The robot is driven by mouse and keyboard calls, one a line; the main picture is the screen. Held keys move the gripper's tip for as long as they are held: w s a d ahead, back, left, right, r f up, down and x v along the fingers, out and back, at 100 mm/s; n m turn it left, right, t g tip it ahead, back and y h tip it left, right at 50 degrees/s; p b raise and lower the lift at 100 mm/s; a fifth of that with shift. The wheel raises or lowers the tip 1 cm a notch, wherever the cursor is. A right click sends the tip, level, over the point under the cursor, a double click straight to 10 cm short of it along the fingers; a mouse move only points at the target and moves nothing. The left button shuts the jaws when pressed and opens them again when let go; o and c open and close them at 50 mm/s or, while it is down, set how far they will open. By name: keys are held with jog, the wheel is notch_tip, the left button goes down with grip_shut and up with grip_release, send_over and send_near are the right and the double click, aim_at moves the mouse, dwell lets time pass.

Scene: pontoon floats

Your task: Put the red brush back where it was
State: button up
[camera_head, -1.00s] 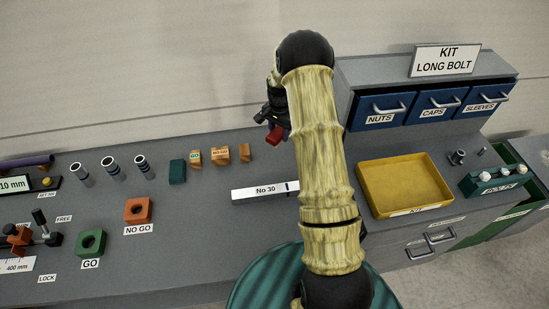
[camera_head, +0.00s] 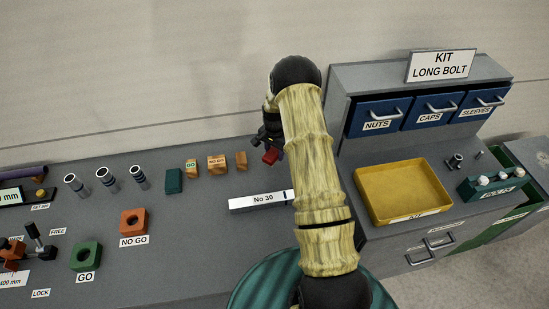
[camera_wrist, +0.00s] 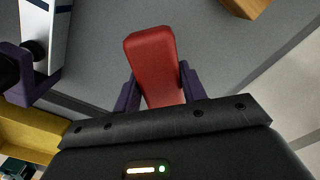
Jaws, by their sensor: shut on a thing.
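A red block-like piece, the red brush (camera_wrist: 153,65), is held between the purple fingers of my gripper (camera_wrist: 158,85) in the wrist view. In the head view the red brush (camera_head: 271,156) shows small below my gripper (camera_head: 268,140), in front of the wall and above the grey bench top. My gripper is shut on it. My arm hides part of the bench behind it. Bristles cannot be made out.
A white "No 30" bar (camera_head: 261,200) lies on the bench near my arm. Wooden blocks (camera_head: 217,164) and a teal block (camera_head: 173,181) stand left of the gripper. A yellow tray (camera_head: 362,204) and blue drawers (camera_head: 376,113) are to the right.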

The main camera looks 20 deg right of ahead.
jog(key=shift+f, duration=0.25)
jog(key=shift+f, duration=0.1)
notch_tip(320, 180, down, 4)
jog(key=shift+r+p, duration=0.15)
jog(key=shift+p, duration=0.75)
jog(key=shift+f, duration=0.2)
jog(key=shift+f, duration=0.15)
jog(key=o, duration=1)
jog(key=shift+r, duration=0.2)
